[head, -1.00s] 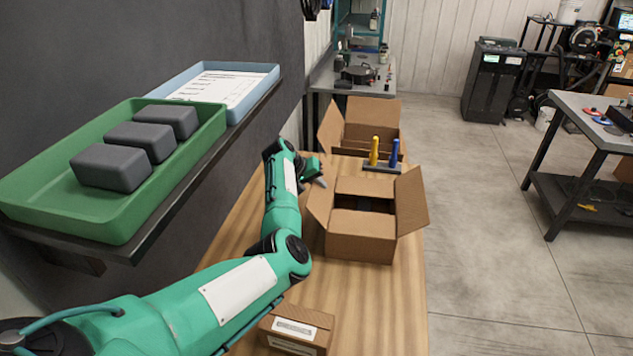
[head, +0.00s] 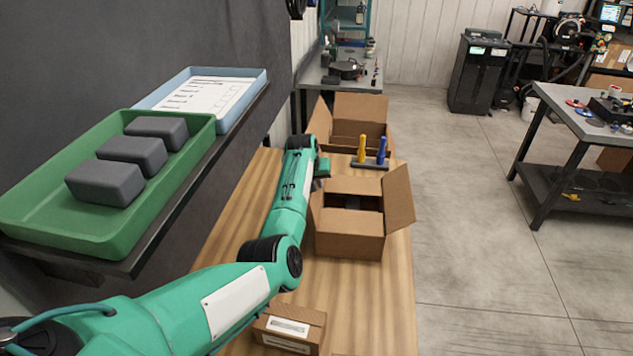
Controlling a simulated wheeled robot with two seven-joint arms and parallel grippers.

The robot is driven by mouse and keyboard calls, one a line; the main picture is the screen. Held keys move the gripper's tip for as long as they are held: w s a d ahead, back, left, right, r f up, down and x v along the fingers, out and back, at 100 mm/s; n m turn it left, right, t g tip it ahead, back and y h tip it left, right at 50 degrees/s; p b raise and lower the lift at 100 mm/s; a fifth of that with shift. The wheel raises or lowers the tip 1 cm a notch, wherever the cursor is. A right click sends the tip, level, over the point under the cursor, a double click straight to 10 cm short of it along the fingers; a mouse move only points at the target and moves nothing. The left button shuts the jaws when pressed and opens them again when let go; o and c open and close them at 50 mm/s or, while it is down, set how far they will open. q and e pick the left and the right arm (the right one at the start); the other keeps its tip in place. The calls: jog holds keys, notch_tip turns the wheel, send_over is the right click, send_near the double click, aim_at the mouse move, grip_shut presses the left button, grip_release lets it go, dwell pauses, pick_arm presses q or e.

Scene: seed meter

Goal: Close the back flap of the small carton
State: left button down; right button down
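The nearer open brown carton (head: 348,245) stands on the wooden bench. Its back flap (head: 352,185) stands up at the far side, its right flap (head: 399,195) leans outward, and its left flap (head: 316,205) is up. Something dark shows inside. My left gripper (head: 319,183) is at the carton's back left corner, close to the left end of the back flap. Its fingers are small and partly hidden by the arm, so I cannot tell whether they are open or touch the flap. My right gripper is out of view.
Behind stands another open carton (head: 362,107). A dark holder (head: 370,166) with a yellow and a blue peg sits between the cartons. A small closed box (head: 290,328) is at the front. A shelf at left carries a green tray (head: 110,245) and a blue tray (head: 262,78).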

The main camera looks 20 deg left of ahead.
pick_arm(q)
jog(key=c, duration=1.6)
grip_release()
jog(key=shift+c, duration=0.2)
jog(key=b+v, duration=0.4)
jog(key=v, duration=0.9)
jog(key=shift+r, duration=0.3)
